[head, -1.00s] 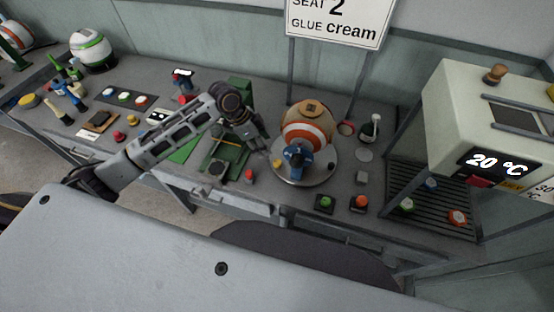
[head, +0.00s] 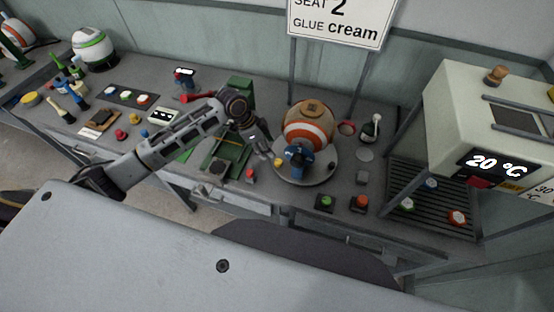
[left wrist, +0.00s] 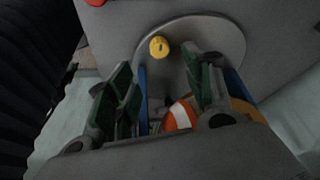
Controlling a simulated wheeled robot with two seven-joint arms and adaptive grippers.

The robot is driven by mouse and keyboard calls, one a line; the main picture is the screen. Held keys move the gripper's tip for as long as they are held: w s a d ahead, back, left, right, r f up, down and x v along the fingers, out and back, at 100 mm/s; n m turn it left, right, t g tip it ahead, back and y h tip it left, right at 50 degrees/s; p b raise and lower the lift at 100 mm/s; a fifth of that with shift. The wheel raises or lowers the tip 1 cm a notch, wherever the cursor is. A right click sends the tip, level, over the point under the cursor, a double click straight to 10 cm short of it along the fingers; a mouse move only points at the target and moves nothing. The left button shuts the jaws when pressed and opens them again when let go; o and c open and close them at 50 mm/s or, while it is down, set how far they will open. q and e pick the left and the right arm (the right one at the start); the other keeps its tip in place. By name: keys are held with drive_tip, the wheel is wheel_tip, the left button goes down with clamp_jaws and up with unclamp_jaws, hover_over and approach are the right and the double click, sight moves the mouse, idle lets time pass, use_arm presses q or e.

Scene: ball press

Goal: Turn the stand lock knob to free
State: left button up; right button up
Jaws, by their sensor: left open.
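The round grey stand (head: 318,176) carries an orange and white ball (head: 309,124) and a blue clamp-like part (head: 298,158). A small yellow knob (head: 277,163) sits at the stand's left edge. It also shows in the left wrist view (left wrist: 159,46), with a dark mark on top. My left gripper (head: 264,152) is just left of the knob and above the table. In the left wrist view its green-padded fingers (left wrist: 162,90) are spread, with nothing held between them. The knob appears beyond the fingertips, apart from them. My right gripper is out of view.
A red button (head: 250,174) is left of the stand. A green fixture (head: 226,155) lies under my left arm. A white oven-like box (head: 455,120) stands right.

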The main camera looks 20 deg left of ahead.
sight(278, 161)
use_arm(q)
drive_tip(key=shift+p+x, duration=0.65)
drive_tip(key=shift+x, duration=4.5)
drive_tip(key=c, duration=1)
